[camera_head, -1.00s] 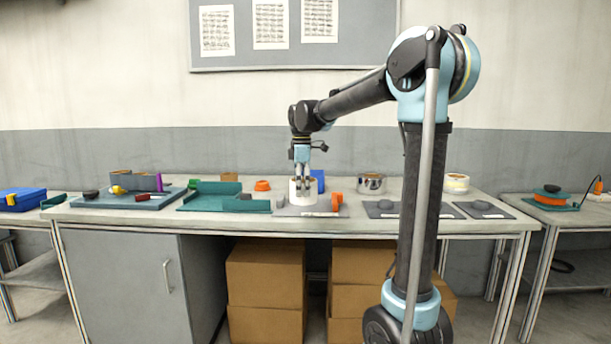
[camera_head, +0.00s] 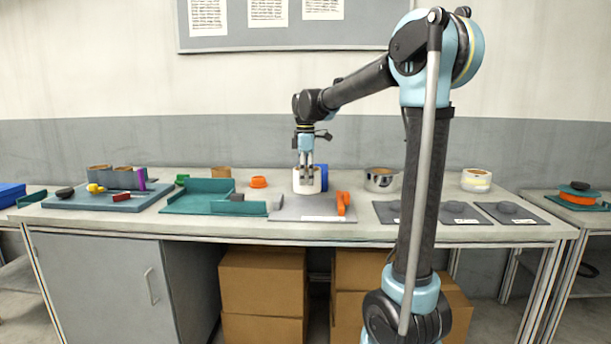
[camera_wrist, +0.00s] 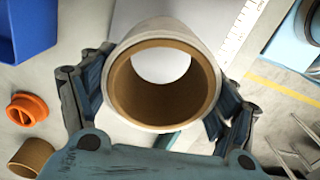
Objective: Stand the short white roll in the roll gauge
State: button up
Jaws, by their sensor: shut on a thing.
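My gripper (camera_head: 307,178) points down with its fingers shut on a white roll (camera_head: 300,183) with a brown core. In the wrist view the roll (camera_wrist: 207,62) sits upright between the two fingers, its open end facing the camera. A grey plate (camera_head: 290,208) with a white scale strip (camera_head: 322,218) and an upright orange block (camera_head: 343,203) looks like the roll gauge. The roll appears at the plate's back edge, left of the orange block. A pale surface shows through the bore. The roll's underside is hidden, so I cannot tell whether it touches anything.
A blue bin (camera_head: 324,172) stands close behind the roll. A teal tray (camera_head: 200,205) is to the left. Another white roll (camera_head: 476,181) stands at back right.

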jog(key=shift+s+a+f, duration=0.1)
jog(key=shift+a+f, duration=0.05)
jog(key=shift+f, duration=2.2)
jog(key=shift+f, duration=0.55)
jog(key=o, duration=0.9)
jog(key=shift+o, duration=0.2)
notch_tip(320, 180, up, 11)
dwell(0.8)
jog(key=shift+s, duration=0.1)
